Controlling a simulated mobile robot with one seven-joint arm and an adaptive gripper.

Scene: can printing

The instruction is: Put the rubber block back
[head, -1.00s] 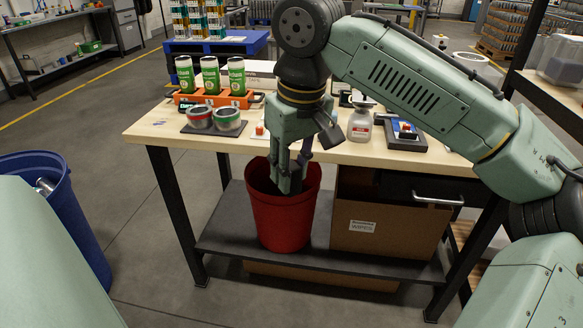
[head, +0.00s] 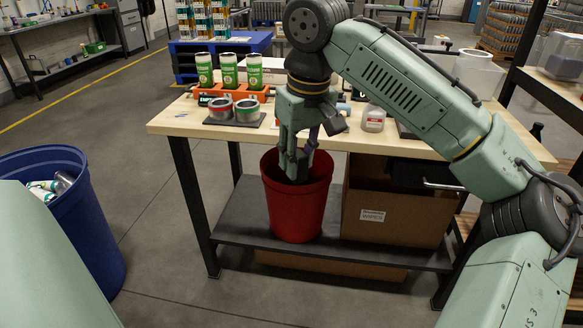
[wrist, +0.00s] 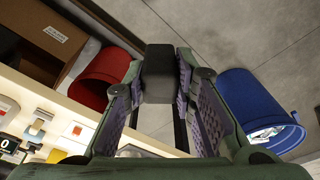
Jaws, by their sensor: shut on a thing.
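My gripper (head: 298,160) points down in front of the table's front edge. In the head view it overlaps the mouth of the red bin (head: 300,215). In the wrist view my gripper (wrist: 160,90) is shut on a dark, nearly black rubber block (wrist: 159,72), held between the fingertips. The red bin (wrist: 98,78) shows to the left of the fingers there, apart from the block. In the head view the block is mostly hidden among the dark fingertips.
The wooden table (head: 200,128) carries an orange rack (head: 205,91) with green cans, two round tins (head: 235,110) on a dark mat, and a bottle (head: 373,118). A cardboard box (head: 390,217) stands on the lower shelf. A blue bin (head: 85,225) stands left on open floor.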

